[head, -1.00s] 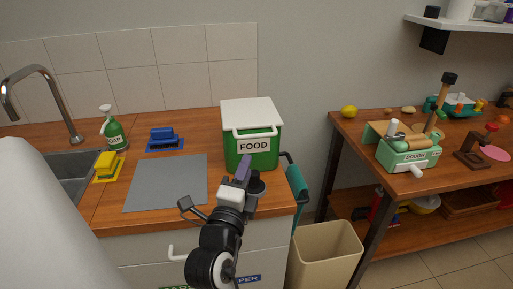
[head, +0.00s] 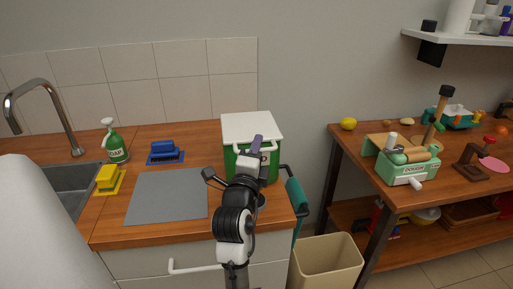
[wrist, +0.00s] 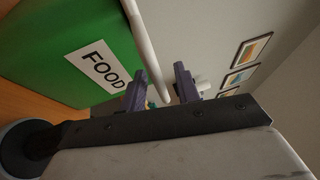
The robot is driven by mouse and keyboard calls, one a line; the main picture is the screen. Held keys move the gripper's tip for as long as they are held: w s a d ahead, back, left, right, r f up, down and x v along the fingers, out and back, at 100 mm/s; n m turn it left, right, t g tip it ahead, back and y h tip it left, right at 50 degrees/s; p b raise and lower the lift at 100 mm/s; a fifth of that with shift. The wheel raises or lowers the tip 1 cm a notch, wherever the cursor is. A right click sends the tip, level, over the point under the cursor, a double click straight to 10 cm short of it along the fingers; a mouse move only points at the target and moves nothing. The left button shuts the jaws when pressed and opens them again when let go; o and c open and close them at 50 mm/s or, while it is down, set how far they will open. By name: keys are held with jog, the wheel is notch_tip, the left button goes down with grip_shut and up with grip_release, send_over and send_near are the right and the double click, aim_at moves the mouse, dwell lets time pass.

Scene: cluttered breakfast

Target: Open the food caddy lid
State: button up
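The green food caddy (head: 273,170) stands on the wooden counter, its white lid (head: 248,124) closed on top.

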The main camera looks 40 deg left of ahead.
grip_shut()
dwell(0.4)
